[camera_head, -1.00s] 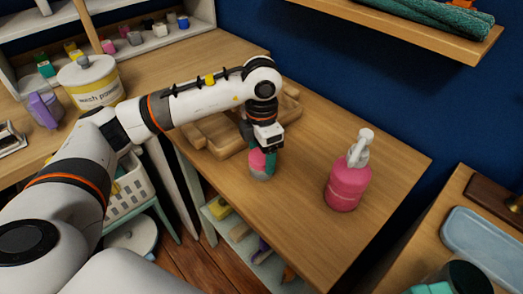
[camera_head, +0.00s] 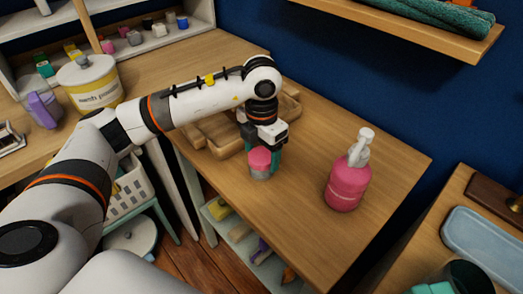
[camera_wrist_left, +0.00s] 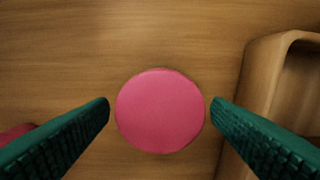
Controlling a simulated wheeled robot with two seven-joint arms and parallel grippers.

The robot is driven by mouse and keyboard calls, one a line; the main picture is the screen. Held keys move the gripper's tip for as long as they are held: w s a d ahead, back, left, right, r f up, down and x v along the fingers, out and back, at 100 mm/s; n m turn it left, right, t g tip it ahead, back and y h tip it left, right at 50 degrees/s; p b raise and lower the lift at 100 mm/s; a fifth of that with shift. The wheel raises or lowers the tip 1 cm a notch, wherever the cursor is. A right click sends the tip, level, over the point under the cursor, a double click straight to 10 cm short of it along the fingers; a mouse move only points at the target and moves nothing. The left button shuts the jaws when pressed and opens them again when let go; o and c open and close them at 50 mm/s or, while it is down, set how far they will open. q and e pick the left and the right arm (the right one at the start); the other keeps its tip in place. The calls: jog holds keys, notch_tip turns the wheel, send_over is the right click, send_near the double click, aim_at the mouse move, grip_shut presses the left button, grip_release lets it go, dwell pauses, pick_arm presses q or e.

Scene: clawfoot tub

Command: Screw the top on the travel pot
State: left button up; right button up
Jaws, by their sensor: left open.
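The travel pot (camera_head: 260,173) is a small round pot with a greyish body, standing upright near the front edge of the wooden counter. Its pink top (camera_head: 260,158) sits on it; whether it is screwed tight cannot be told. In the left wrist view the top (camera_wrist_left: 160,111) is a pink disc seen from above, between the green fingertips. My left gripper (camera_head: 262,148) points down at the pot, open, with one finger on either side of the top and a small gap at each. My right gripper is not in view.
A pink pump bottle (camera_head: 347,184) stands to the right on the counter. A wooden tray (camera_head: 215,133) lies close behind and left of the pot. A white tub with a lid (camera_head: 92,84) is at far left. The counter between pot and bottle is clear.

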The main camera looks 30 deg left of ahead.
pick_arm(q)
jog(key=shift+c, duration=0.2)
jog(key=c, duration=0.8)
jog(key=shift+c, duration=0.2)
jog(key=m+b, duration=0.2)
jog(key=m, duration=0.1)
jog(key=shift+f, duration=0.3)
jog(key=shift+r+m, duration=0.15)
jog(key=shift+m, duration=0.35)
jog(key=shift+r, duration=0.1)
jog(key=o, duration=0.9)
